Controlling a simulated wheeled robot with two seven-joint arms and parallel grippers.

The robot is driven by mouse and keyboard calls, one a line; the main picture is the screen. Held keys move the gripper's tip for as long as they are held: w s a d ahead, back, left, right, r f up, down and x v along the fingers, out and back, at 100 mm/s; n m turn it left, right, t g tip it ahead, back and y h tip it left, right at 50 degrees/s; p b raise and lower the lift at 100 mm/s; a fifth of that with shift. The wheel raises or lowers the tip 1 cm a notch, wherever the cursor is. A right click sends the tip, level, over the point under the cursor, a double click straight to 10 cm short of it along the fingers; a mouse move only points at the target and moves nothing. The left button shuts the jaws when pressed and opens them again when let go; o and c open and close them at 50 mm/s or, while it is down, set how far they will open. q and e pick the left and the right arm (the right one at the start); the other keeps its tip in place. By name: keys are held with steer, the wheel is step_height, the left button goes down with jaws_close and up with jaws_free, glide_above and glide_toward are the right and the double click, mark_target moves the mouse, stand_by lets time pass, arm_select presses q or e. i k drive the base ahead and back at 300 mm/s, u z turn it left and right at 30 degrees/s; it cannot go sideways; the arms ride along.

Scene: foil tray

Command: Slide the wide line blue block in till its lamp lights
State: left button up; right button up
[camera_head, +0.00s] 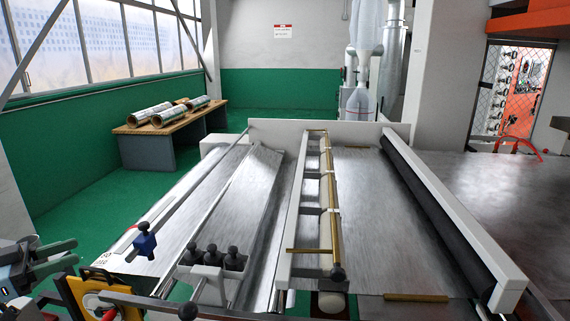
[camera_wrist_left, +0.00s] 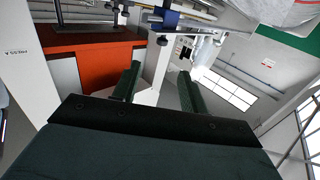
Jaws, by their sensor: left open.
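The blue block (camera_head: 145,243) with a black knob sits on the long rail at the left side of the metal bed. A blue piece (camera_wrist_left: 166,20) at the top of the left wrist view looks like the same block. My left gripper (camera_head: 76,252) is open and empty at the lower left, apart from the block and to its left. Its two green fingers also stand spread in the wrist view (camera_wrist_left: 158,72). I cannot make out a lamp or whether one is lit. My right gripper is not in view.
A yellow-framed box (camera_head: 88,297) stands close below my left gripper. Several black knobs (camera_head: 212,257) rise from the bed's front. A brass bar (camera_head: 331,200) and a dark roller (camera_head: 430,200) lie further right. A wooden table (camera_head: 170,135) with rolls stands behind.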

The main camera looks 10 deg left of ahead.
mark_target(146, 240)
steer(key=k, duration=0.95)
